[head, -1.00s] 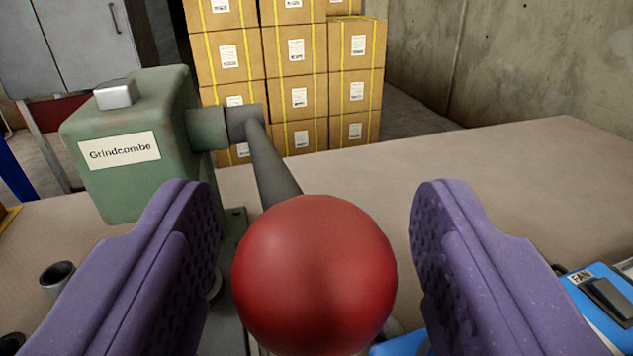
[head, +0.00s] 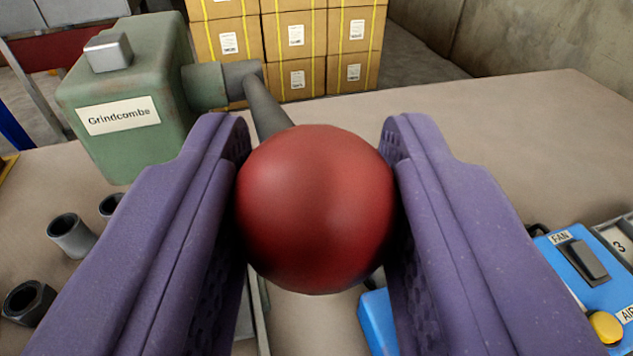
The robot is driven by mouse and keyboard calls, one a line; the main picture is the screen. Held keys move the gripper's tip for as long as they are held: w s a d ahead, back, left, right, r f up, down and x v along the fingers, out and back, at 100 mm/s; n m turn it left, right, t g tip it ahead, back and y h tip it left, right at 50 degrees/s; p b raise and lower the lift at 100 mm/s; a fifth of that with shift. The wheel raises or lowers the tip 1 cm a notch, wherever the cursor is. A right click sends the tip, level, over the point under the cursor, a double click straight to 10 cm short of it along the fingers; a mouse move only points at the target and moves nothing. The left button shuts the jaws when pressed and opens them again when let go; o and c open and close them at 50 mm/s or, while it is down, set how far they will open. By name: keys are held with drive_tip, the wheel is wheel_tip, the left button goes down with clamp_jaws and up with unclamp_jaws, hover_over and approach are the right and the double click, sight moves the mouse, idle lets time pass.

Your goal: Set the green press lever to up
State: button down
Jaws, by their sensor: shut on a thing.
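The green press (head: 140,95) stands at the left on the table, with a label reading "Grindcombe". Its grey lever arm (head: 267,106) comes from a round hub (head: 222,85) on the press's right side and slopes down toward me. The lever ends in a large red ball knob (head: 315,208). My gripper (head: 317,200) has its two purple fingers shut on the red knob, one on each side. The knob hides part of the lever arm and the table behind it.
A blue control box (head: 585,270) with a FAN switch and a yellow button is at lower right. Strapped cartons (head: 300,45) are stacked behind the table. The table's right back (head: 480,130) is clear.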

drive_tip(key=w+a+r+n+g+p, duration=0.1)
drive_tip(key=w+r+g+p, duration=0.3)
drive_tip(key=p, duration=0.9)
drive_tip(key=w+a+r+g+h+p, duration=0.1)
drive_tip(key=w+a+r+g+p, duration=0.2)
drive_tip(key=w+r+p, duration=0.5)
wheel_tip(320, 180, up, 2)
drive_tip(key=g+p, duration=0.1)
drive_tip(key=p, duration=0.4)
drive_tip(key=shift+r+n+g, duration=0.15)
drive_tip(key=shift+n+g, duration=0.15)
drive_tip(key=shift+n, duration=0.1)
drive_tip(key=c, duration=1)
unclamp_jaws()
drive_tip(key=shift+o, duration=1.3)
drive_tip(key=shift+w, duration=0.2)
drive_tip(key=shift+s, duration=0.1)
